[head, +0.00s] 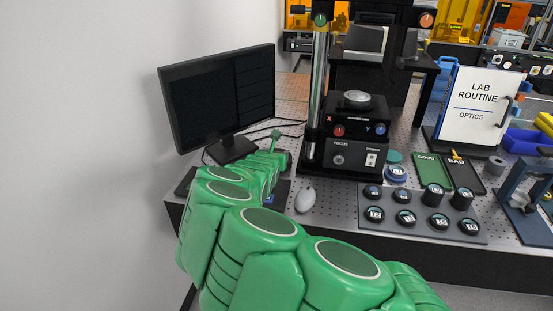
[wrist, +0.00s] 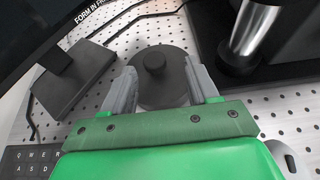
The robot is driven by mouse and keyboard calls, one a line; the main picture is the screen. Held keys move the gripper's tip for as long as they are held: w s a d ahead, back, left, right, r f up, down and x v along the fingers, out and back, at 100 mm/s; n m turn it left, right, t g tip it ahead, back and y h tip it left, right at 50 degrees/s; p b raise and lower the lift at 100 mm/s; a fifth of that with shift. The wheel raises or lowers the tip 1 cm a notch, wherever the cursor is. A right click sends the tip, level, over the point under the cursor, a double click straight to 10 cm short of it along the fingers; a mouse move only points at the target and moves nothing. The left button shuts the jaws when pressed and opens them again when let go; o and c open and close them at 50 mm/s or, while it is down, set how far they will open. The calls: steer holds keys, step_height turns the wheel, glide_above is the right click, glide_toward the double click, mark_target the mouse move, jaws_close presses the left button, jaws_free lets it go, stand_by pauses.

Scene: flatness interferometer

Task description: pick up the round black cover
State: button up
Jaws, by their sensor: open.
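The round black cover (wrist: 165,92) lies flat on the perforated table in the wrist view, with a small round knob raised at its centre. My gripper (wrist: 161,66) is open, with one grey finger on each side of the cover. I cannot tell whether the fingers touch its rim. The near part of the cover is hidden by my green gripper body. In the head view my green arm reaches over the table to the spot between the monitor and the instrument, and it hides most of the cover there.
The monitor (head: 222,95) stands on the left, its foot (wrist: 75,82) close to my left finger. The black instrument (head: 345,148) with its metal column (wrist: 250,35) is on the right. A mouse (head: 305,199) and a tray of round pieces (head: 419,226) lie nearer the front.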

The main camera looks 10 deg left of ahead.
mark_target(277, 150)
steer(key=shift+w+a+f, duration=0.25)
steer(key=shift+w+f, duration=0.15)
steer(key=shift+w, duration=0.35)
steer(key=shift+w+a+f, duration=0.2)
steer(key=shift+w+f, duration=0.15)
steer(key=shift+w, duration=0.4)
steer(key=shift+x, duration=1.15)
steer(key=shift+r, duration=0.1)
steer(key=c, duration=1)
